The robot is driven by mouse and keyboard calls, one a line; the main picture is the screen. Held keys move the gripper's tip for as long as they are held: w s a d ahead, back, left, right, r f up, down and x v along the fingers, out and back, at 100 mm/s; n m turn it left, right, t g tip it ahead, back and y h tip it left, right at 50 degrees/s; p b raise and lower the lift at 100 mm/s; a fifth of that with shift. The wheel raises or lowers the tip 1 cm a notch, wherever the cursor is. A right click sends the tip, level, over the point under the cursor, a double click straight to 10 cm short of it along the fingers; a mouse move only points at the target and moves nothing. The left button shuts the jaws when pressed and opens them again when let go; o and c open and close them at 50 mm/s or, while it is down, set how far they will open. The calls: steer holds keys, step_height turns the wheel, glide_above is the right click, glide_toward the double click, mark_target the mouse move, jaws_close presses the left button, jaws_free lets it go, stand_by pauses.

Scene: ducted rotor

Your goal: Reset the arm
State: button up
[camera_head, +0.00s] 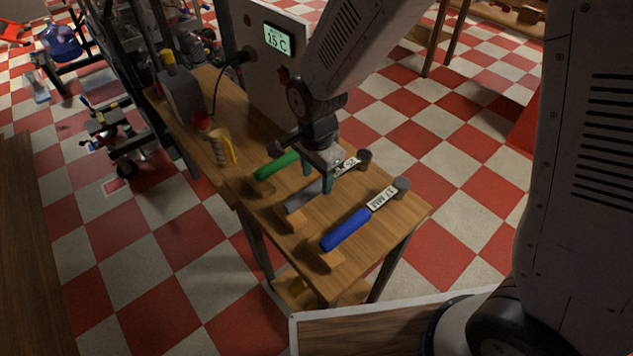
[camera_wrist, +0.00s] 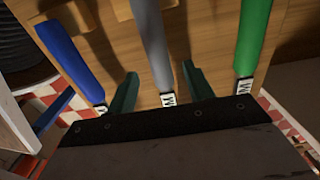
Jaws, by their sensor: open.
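My gripper (camera_head: 318,181) hangs over the wooden workbench, above the middle tool with a grey handle (camera_head: 303,198). In the wrist view, the two dark green fingers (camera_wrist: 160,88) are apart, with the grey handle (camera_wrist: 152,45) showing between them. I cannot tell how far above the handle the fingers are. A blue-handled tool (camera_head: 346,230) with a white label lies nearest the bench's front end. A green-handled tool (camera_head: 277,166) lies on the far side of the grey one; its label is hidden behind my gripper in the head view.
The wooden workbench (camera_head: 391,231) also carries a wooden-handled item (camera_head: 222,148), a red cup-like thing (camera_head: 202,121) and a grey machine (camera_head: 181,95). Checkered floor (camera_head: 450,205) lies open right of the bench.

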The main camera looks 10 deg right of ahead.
step_height(320, 180, up, 4)
steer(key=shift+r, duration=0.25)
steer(key=shift+s+d+n, duration=0.15)
steer(key=shift+s+n, duration=0.1)
steer(key=shift+n, duration=0.45)
steer(key=s+d+r+n+t, duration=0.1)
steer(key=s+d+r+n, duration=0.8)
steer(key=s+d+r, duration=0.9)
steer(key=shift+s+d+r+n, duration=0.25)
steer(key=shift+s+d+n, duration=0.2)
steer(key=shift+d, duration=0.95)
